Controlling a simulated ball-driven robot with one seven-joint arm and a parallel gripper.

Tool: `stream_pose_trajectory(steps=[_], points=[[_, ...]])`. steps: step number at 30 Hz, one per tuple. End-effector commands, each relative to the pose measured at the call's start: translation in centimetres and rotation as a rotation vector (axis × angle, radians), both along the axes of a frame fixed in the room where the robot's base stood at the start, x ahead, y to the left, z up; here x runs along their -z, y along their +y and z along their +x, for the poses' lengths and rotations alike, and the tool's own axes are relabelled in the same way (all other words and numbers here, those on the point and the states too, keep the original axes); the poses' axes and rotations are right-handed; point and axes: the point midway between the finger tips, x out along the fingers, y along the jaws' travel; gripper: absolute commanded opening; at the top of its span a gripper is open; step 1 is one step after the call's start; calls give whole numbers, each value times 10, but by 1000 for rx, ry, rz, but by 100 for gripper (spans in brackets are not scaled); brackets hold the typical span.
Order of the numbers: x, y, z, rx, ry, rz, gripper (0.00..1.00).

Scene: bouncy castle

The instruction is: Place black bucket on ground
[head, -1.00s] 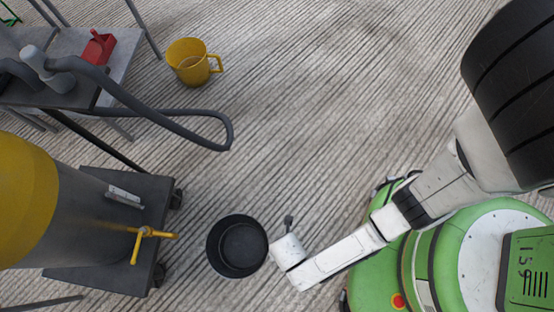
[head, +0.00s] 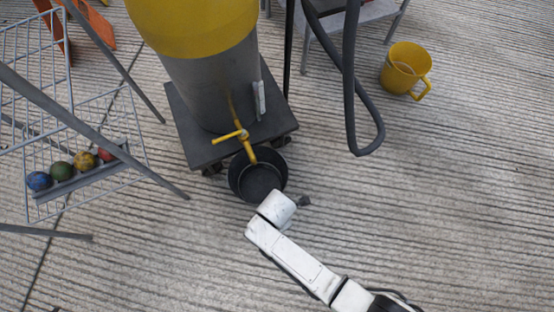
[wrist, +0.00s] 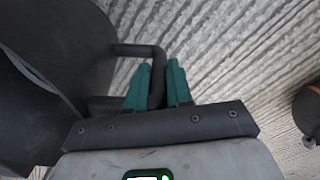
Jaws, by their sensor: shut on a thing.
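The black bucket (head: 260,184) shows in the head view in front of the wheeled dark platform, with its open top facing up and a yellow tap partly above its far rim. In the wrist view the bucket's dark wall (wrist: 60,60) fills the left side, and its handle runs between the teal fingers. My gripper (wrist: 157,85) is shut on the bucket's handle. In the head view the fingers are hidden behind my white wrist. I cannot tell whether the bucket's bottom touches the ground (head: 420,200).
A grey tank with a yellow top (head: 205,70) stands on the wheeled platform (head: 185,125), close behind the bucket. A wire rack with several balls (head: 62,170) is at the left. A yellow mug (head: 402,68) and a hanging dark hose (head: 352,90) are at the upper right. Ground at the right is clear.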

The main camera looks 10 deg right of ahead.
Motion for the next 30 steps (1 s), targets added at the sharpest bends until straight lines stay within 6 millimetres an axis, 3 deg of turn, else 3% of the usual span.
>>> stream_pose_trajectory(steps=[9,24,25,30], points=[[48,1,0,-1,-1,0,0],[51,1,4,0,-1,0,0],[50,1,3,0,0,0,24],[50,1,3,0,0,0,40]])
